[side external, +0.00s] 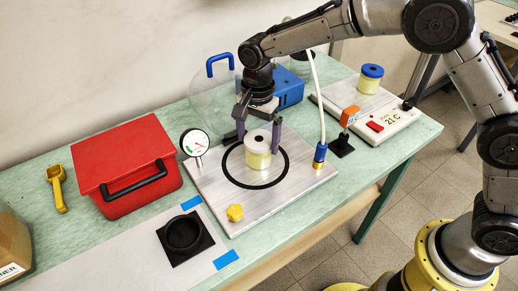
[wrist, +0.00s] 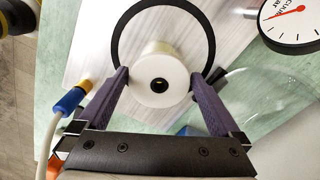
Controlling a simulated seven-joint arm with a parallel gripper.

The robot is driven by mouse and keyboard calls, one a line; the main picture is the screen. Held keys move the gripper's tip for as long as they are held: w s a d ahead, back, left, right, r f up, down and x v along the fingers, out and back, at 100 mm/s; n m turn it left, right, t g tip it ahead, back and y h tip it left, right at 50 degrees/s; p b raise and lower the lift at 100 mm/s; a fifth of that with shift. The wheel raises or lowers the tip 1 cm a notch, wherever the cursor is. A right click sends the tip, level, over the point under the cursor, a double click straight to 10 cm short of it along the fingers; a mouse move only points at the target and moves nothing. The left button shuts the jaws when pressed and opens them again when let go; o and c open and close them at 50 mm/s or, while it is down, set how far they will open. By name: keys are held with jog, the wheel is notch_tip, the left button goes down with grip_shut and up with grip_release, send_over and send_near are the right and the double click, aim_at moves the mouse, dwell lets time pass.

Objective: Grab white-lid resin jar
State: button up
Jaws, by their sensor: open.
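The white-lid resin jar (side external: 258,152) stands upright on the metal plate, inside the black ring (side external: 232,165). It has a pale yellow body, and in the wrist view its white lid (wrist: 171,92) shows a dark hole in the middle. My gripper (side external: 258,137) is open above and around the jar's top. How far down the fingers reach along the jar is hard to tell.
A red box (side external: 125,160) is at left.

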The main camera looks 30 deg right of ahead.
jog(key=f, duration=0.5)
jog(key=shift+w+d, duration=0.1)
jog(key=shift+d, duration=0.1)
jog(key=c, duration=1.2)
jog(key=shift+c, duration=0.7)
jog(key=shift+r, duration=0.1)
